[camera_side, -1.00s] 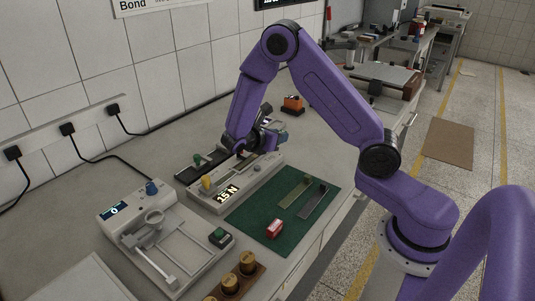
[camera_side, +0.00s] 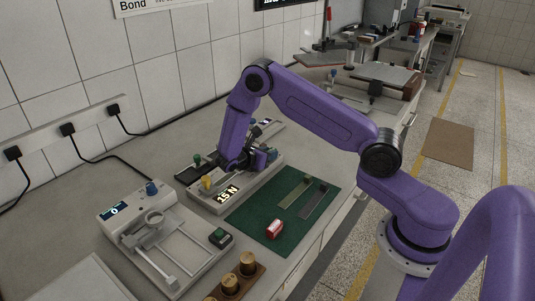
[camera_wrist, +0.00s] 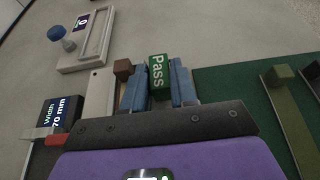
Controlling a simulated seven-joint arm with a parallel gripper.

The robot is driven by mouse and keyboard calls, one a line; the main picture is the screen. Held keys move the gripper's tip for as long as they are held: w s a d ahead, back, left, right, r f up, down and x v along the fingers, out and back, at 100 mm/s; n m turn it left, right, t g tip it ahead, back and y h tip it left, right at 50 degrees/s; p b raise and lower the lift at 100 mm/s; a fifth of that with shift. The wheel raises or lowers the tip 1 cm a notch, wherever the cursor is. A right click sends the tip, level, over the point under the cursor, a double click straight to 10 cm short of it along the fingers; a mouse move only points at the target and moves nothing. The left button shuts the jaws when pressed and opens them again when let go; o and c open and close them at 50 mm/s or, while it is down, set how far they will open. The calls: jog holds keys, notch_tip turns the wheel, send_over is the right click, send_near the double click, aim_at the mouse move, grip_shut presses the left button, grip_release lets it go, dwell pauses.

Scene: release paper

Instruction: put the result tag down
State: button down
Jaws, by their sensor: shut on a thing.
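The result tag, a green block marked "Pass" (camera_wrist: 159,76), is between the blue fingers of my gripper (camera_wrist: 158,90) in the wrist view. The gripper is shut on it. In the side view my gripper (camera_side: 265,156) is low over the far end of the grey tester with the "15 N" display (camera_side: 227,194), and the tag cannot be made out there. The tag's height above the surface cannot be told. A red tag (camera_side: 275,229) lies on the green mat (camera_side: 262,208).
The mat also carries two strips with small blocks (camera_side: 295,192). A white device with a blue knob (camera_side: 137,222) stands at left, a small dark box (camera_side: 220,237) beside it. Brass weights (camera_side: 248,262) stand in front. A "70 mm" display (camera_wrist: 65,113) shows in the wrist view.

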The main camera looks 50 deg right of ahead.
jog(key=shift+f, duration=0.1)
jog(key=c, duration=0.9)
grip_release()
jog(key=shift+w, duration=0.1)
